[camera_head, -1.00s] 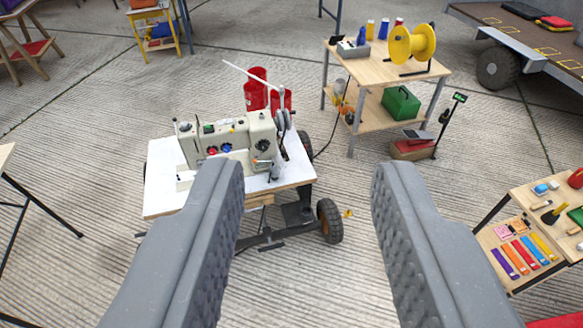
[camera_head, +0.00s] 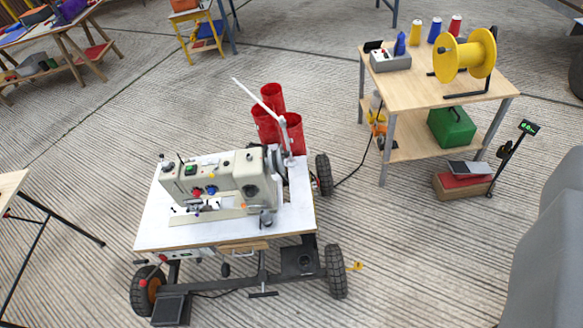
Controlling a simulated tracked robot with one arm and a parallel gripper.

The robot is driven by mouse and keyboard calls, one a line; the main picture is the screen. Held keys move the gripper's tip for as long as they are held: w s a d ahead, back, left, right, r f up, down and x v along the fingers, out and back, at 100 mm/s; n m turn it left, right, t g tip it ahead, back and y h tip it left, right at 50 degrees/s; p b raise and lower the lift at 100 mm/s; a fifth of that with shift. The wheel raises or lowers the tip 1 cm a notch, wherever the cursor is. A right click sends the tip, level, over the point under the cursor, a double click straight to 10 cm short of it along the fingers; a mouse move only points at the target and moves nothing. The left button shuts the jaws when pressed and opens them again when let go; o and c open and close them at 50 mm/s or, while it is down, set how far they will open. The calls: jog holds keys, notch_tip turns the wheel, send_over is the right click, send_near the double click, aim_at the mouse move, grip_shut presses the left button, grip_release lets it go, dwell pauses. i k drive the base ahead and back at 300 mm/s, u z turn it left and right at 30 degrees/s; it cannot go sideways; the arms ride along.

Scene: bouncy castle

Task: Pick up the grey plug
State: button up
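I cannot make out the grey plug in this view; it may be hidden or too small to tell. A sewing machine (camera_head: 222,182) stands on a white-topped wheeled cart (camera_head: 160,230) left of centre. A dark cable (camera_head: 355,170) runs from beside the cart to the wooden workbench (camera_head: 425,92) at upper right.
The bench carries a yellow reel (camera_head: 465,57) and a grey box (camera_head: 390,60), with a green case (camera_head: 452,127) below. Red containers (camera_head: 268,125) stand behind the sewing machine. Ribbed floor (camera_head: 420,265) is clear right of the cart.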

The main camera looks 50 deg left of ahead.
aim_at(266, 217)
jog(key=u, duration=0.5)
jog(key=i, duration=1.25)
jog(key=u, duration=0.95)
